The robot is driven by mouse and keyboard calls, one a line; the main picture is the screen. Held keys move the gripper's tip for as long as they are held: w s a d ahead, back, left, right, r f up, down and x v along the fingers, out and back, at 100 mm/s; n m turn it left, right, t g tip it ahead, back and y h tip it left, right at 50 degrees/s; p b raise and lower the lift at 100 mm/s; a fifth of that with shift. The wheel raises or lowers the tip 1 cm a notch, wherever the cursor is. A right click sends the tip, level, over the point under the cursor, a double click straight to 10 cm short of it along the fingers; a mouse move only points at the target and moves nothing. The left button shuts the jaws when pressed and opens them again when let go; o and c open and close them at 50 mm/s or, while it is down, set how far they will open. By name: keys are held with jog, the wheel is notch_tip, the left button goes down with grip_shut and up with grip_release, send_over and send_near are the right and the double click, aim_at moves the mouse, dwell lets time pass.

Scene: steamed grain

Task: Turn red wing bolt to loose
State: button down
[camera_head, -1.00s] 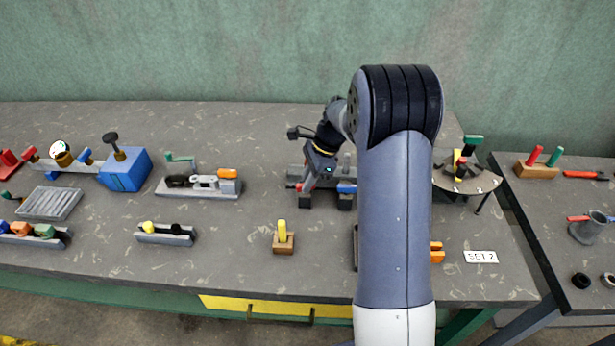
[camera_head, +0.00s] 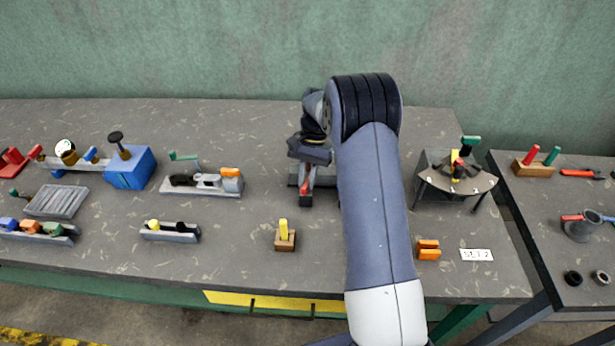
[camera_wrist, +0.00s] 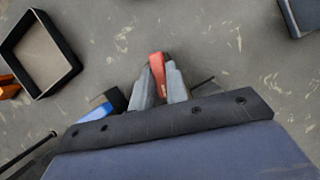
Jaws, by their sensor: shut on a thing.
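The red wing bolt (camera_wrist: 157,68) shows in the wrist view as a red piece between the two grey fingers of my gripper (camera_wrist: 159,82). The fingers are shut on it, one on each side. In the head view my gripper (camera_head: 306,198) points down at the grey fixture (camera_head: 325,181) in the middle of the table, with a bit of red (camera_head: 305,182) at its fingers. My arm hides most of the fixture. A blue part (camera_wrist: 113,98) lies left of the fingers in the wrist view.
A black-edged open tray (camera_wrist: 72,70) lies to the left in the wrist view. In the head view, a yellow peg in a wooden block (camera_head: 284,238) stands in front of the gripper.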

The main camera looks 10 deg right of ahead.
jog(key=n+h, duration=0.1)
jog(key=n, duration=0.3)
jog(key=shift+w+a+n+g+h, duration=0.1)
jog(key=shift+a+n+g+h, duration=0.05)
jog(key=shift+n+g+h, duration=0.2)
jog(key=shift+a+n+h, duration=0.1)
jog(key=shift+n+h, duration=0.85)
jog(key=shift+n, duration=1.3)
jog(key=c, duration=1.4)
grip_release()
jog(key=b+v, duration=0.1)
jog(key=v, duration=0.9)
jog(key=shift+r, duration=0.4)
